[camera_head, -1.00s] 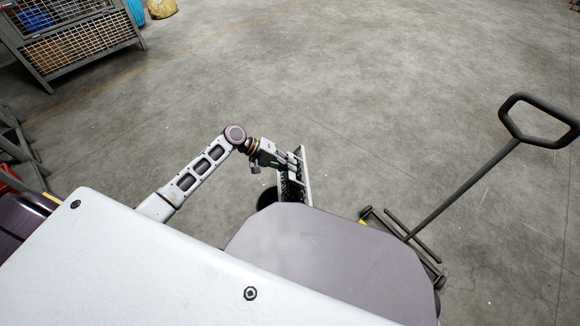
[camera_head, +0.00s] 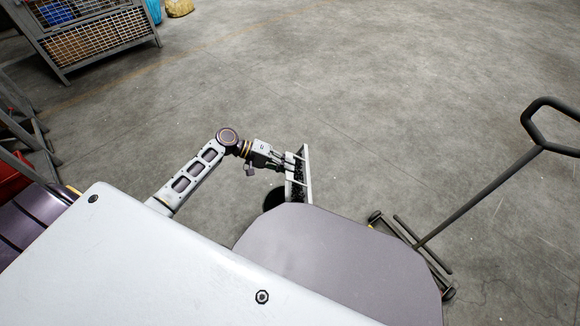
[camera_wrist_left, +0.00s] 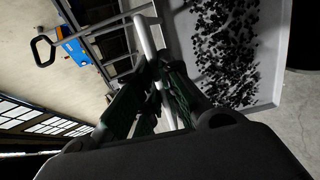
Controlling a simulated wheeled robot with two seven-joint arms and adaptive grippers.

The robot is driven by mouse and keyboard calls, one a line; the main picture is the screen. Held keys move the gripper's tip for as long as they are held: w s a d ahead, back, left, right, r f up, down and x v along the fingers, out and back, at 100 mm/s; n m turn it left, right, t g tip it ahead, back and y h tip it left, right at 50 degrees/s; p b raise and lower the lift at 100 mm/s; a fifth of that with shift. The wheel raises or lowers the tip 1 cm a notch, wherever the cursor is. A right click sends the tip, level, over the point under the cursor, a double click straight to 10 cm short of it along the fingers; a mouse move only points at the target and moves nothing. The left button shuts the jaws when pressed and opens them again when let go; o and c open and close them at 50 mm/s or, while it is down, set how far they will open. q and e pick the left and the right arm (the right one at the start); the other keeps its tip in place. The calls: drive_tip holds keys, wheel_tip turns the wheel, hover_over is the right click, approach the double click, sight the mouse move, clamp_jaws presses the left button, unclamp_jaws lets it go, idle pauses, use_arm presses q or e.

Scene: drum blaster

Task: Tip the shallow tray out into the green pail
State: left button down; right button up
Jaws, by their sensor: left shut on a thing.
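The shallow tray (camera_head: 307,158) shows in the head view as a narrow, pale, steeply tilted shape with dark bits along it. In the left wrist view the tray (camera_wrist_left: 272,72) fills the upper right, with many small black pieces on its pale floor. My left gripper (camera_head: 287,162) is shut on the tray's near side. In the wrist view its fingers (camera_wrist_left: 150,85) close around a pale bar at the tray's edge. The pail (camera_head: 272,200) shows as a dark round shape just below the tray, partly hidden by my body; its green colour cannot be made out. My right gripper is not in view.
A hand truck with a long black handle (camera_head: 480,198) stands at the right. A wire-mesh cage (camera_head: 95,42) is at the upper left, with a yellow sack (camera_head: 180,7) beyond it. The grey floor ahead is clear.

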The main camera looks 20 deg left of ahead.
use_arm(q)
drive_tip(key=shift+s+a+t+h+b, duration=0.15)
drive_tip(key=shift+s+a+h+b, duration=0.1)
drive_tip(key=shift+a+b, duration=0.25)
drive_tip(key=shift+s+a+t+h+b, duration=0.15)
drive_tip(key=shift+s+a+h+b, duration=0.15)
drive_tip(key=shift+a, duration=0.3)
idle(0.4)
idle(0.7)
drive_tip(key=shift+f+h+b, duration=0.1)
drive_tip(key=shift+h+b, duration=0.55)
drive_tip(key=shift+b, duration=0.2)
drive_tip(key=shift+t+b, duration=0.3)
drive_tip(key=shift+b, duration=0.1)
drive_tip(key=shift+h+b, duration=0.45)
drive_tip(key=shift+h, duration=0.05)
drive_tip(key=shift+a, duration=0.1)
